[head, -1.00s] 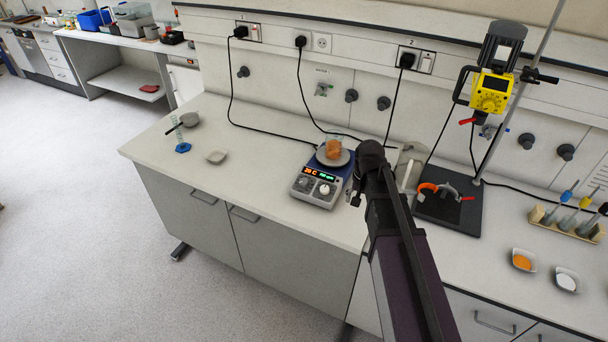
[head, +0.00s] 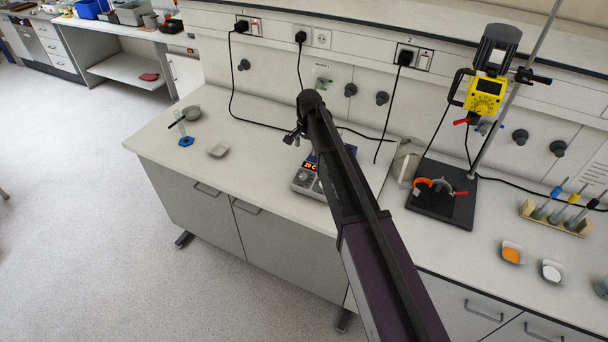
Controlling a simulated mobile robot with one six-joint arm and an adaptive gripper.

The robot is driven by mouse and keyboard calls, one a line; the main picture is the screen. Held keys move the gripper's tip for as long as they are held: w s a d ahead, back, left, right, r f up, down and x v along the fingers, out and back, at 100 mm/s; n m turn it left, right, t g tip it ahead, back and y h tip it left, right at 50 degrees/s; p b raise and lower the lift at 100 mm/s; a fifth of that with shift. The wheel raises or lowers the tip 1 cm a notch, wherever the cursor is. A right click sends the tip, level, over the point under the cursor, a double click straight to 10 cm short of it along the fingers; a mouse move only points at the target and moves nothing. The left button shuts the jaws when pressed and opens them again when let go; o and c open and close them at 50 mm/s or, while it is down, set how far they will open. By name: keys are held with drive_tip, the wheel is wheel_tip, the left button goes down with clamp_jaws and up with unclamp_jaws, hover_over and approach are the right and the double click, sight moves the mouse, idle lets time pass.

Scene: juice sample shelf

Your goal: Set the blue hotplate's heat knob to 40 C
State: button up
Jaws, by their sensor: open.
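The heat knob cannot be told apart clearly. My gripper (head: 292,137) is at the arm's far end, above and behind the front panel in the picture, apart from the panel. It is small here; it is open, and I see nothing held in it.
A stirrer stand with a black base (head: 443,204) and yellow-faced motor (head: 485,95) stands to the right. Dishes with orange (head: 511,253) and white powder (head: 551,271) lie at the right front. A shallow dish (head: 218,150) lies left. Cables run along the wall.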

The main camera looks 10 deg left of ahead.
sight(304, 175)
drive_tip(key=shift+f, duration=0.15)
drive_tip(key=f+b, duration=1.3)
drive_tip(key=shift+w+a+f+b, duration=0.2)
drive_tip(key=shift+a+f+b, duration=0.05)
drive_tip(key=shift+a+b, duration=0.1)
idle(0.4)
idle(0.4)
clamp_jaws()
